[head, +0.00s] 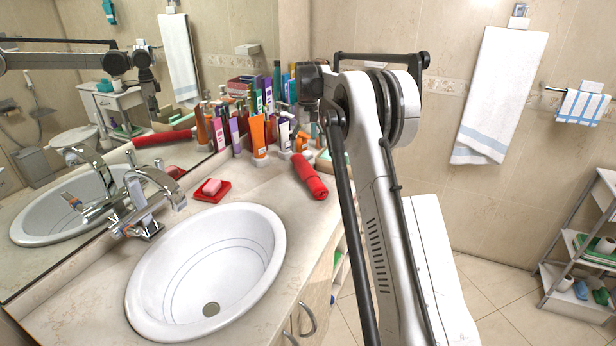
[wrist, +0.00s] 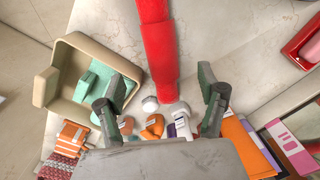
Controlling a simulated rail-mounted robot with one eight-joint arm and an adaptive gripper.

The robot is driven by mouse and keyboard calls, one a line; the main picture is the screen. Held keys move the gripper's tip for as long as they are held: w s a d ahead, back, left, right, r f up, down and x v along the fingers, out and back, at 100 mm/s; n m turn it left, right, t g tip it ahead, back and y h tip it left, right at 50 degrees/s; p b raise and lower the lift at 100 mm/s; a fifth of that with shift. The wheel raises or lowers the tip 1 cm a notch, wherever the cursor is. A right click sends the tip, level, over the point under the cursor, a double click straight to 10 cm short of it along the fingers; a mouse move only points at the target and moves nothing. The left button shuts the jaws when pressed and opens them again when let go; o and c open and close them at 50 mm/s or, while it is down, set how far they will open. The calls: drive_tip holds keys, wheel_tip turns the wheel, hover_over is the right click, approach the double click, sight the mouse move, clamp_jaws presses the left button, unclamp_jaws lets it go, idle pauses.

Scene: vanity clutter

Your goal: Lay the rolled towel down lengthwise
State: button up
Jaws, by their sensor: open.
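The red rolled towel (head: 309,177) lies on its side on the counter, between the bottle cluster and the counter's front edge. In the wrist view the red roll (wrist: 158,45) runs from the top edge down toward the space between my fingers. My gripper (wrist: 160,92) is open, with one finger on each side of the roll's line and nothing held. Whether the fingertips are level with the roll cannot be told. In the head view my arm covers the area beside the towel, and the fingers do not show clearly.
Several bottles and tubes (head: 258,135) crowd the counter behind the towel. A beige tray with green items (wrist: 65,100) is left of the roll in the wrist view. A red soap dish (head: 212,191) and the sink (head: 207,265) lie to the left. Bare counter separates towel and sink.

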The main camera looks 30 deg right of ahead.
sight(307, 169)
wheel_tip(307, 169, down, 12)
drive_tip(key=shift+w+f+p, duration=0.1)
drive_tip(key=shift+w+p, duration=0.05)
drive_tip(key=shift+p, duration=0.55)
drive_tip(key=c, duration=1.5)
wheel_tip(307, 169, up, 4)
drive_tip(key=shift+a+r+b, duration=0.15)
drive_tip(key=shift+r+b, duration=0.05)
drive_tip(key=shift+b, duration=0.2)
drive_tip(key=s+a+r, duration=0.1)
drive_tip(key=a+r, duration=0.1)
drive_tip(key=a, duration=0.1)
drive_tip(key=s+a+r+b, duration=0.1)
drive_tip(key=s+a+r, duration=0.1)
drive_tip(key=a, duration=0.2)
drive_tip(key=s+a+r, duration=0.1)
drive_tip(key=a+r, duration=0.1)
drive_tip(key=a, duration=0.1)
drive_tip(key=shift+s+a+r, duration=0.25)
drive_tip(key=shift+a+r, duration=0.05)
drive_tip(key=shift+r, duration=0.05)
